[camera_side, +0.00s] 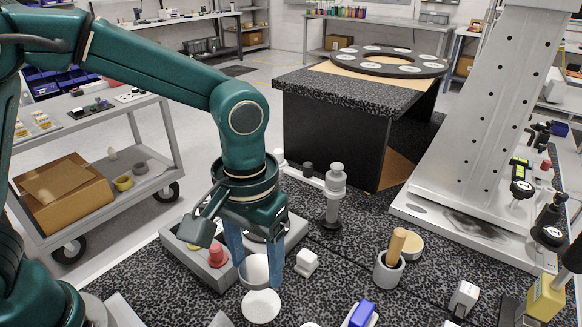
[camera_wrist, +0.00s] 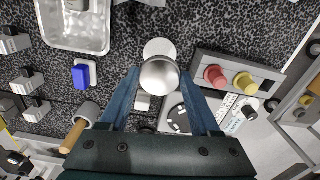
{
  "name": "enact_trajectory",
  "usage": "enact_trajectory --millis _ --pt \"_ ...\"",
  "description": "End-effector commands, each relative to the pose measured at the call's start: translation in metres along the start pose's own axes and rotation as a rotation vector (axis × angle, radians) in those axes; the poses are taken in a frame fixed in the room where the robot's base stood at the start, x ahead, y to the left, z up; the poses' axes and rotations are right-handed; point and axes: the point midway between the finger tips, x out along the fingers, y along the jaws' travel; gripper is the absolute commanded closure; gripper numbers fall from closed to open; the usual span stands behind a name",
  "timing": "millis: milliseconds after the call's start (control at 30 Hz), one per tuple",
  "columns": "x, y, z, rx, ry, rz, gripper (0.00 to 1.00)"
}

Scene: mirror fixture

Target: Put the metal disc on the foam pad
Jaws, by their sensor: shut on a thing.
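The metal disc (camera_wrist: 158,76) is a shiny, silvery round piece between my fingertips in the wrist view; it also shows in the side view (camera_side: 254,270). My gripper (camera_side: 256,268) is shut on it, one blue finger at each side. The foam pad seems to be the flat white round piece (camera_side: 261,306) on the speckled bench, just below the disc in the side view. In the wrist view the pad (camera_wrist: 158,46) shows past the disc's upper edge, partly hidden by it. The disc appears held above the bench; the exact gap to the pad is unclear.
A box with a red knob (camera_wrist: 215,76) and a yellow knob (camera_wrist: 243,82) lies beside the gripper. A small white block (camera_side: 306,262) is close by. A mortar with a wooden pestle (camera_side: 396,246), a blue block (camera_side: 361,314) and a metal tray (camera_wrist: 75,45) stand farther off.

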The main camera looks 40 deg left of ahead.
Motion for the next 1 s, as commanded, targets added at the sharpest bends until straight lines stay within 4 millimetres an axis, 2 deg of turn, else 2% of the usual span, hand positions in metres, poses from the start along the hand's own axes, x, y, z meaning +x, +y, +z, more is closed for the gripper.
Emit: enact_trajectory --millis 100,267,500,933,967,1000 --pt "0.019 0.0 0.003 0.005 -0.007 -0.005 1.0" --pt "0.035 0.0 0.001 0.004 -0.004 -0.003 1.0" --pt "0.068 0.0 0.002 0.004 -0.006 -0.004 1.0" --pt "0.075 0.0 0.001 0.004 -0.003 -0.001 1.0" --pt "0.075 0.0 0.001 0.004 -0.002 -0.001 0.33" --pt "0.075 0.0 0.001 0.004 -0.002 -0.001 0.17"
